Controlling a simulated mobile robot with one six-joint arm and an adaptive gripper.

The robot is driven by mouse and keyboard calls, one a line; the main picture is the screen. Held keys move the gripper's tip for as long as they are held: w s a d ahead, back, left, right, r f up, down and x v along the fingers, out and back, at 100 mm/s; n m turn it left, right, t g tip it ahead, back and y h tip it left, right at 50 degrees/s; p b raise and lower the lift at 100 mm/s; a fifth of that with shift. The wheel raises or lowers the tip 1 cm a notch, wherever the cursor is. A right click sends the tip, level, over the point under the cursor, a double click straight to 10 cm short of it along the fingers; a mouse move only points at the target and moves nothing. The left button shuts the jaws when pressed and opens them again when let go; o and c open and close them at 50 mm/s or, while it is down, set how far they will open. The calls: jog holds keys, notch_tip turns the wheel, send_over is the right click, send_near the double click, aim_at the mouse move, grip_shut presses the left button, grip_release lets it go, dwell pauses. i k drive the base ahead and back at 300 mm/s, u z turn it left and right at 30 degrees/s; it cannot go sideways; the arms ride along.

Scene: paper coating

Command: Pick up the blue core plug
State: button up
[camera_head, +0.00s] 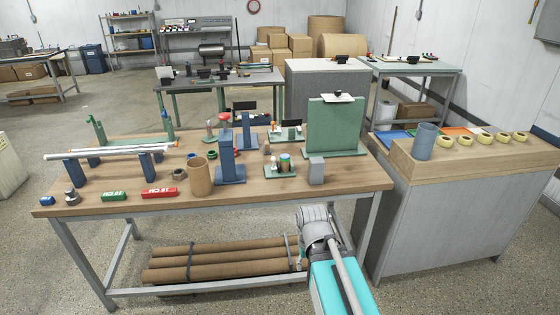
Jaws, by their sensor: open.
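A small blue piece (46,201) lies at the front left corner of the wooden workbench (230,207). It is the likeliest blue core plug, but it is too small to make out its shape. My arm rises from the bottom edge in front of the bench, right of centre, well to the right of the blue piece. My gripper's fingers cannot be made out, and nothing of mine is near the blue piece.
A metal knob-like part (72,196) stands close right of the blue piece, then a green block (114,196) and a red block (159,193). Blue stands (72,172) carrying a white rod are behind. A cardboard tube (200,177) and blue upright (229,157) stand mid-bench.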

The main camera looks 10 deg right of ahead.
aim_at(284, 156)
jog(key=z, duration=0.1)
jog(key=i, duration=0.95)
jog(key=u, duration=0.05)
